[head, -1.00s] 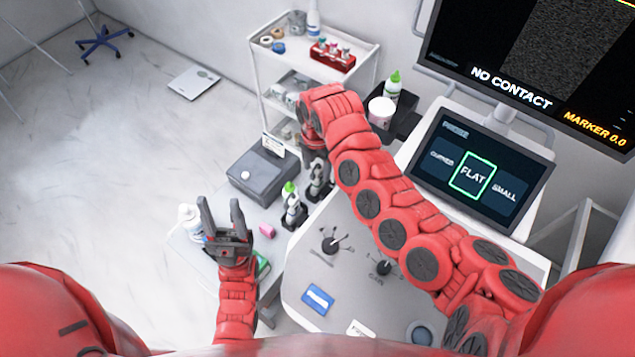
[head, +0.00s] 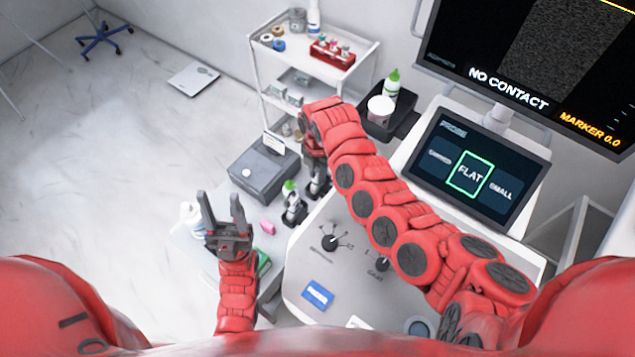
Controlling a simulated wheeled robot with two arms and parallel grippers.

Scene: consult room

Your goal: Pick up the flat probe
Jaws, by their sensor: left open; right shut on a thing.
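My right gripper (head: 315,163) points down at the left edge of the console, mostly hidden behind its own red arm. It is shut on a probe, taken as the flat probe (head: 318,187), which is dark and small in the head view. The probe's upper part is hidden in the gripper, and I cannot tell whether it is clear of its holder. My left gripper (head: 222,212) is open and empty above the small side table, fingers pointing away.
The console (head: 330,275) has knobs and a blue card. Its touch screen (head: 480,172) shows FLAT framed in green; the monitor (head: 540,70) reads NO CONTACT. A grey box (head: 262,168), a white trolley (head: 318,75) and a cup in a dark tray (head: 381,110) stand beyond.

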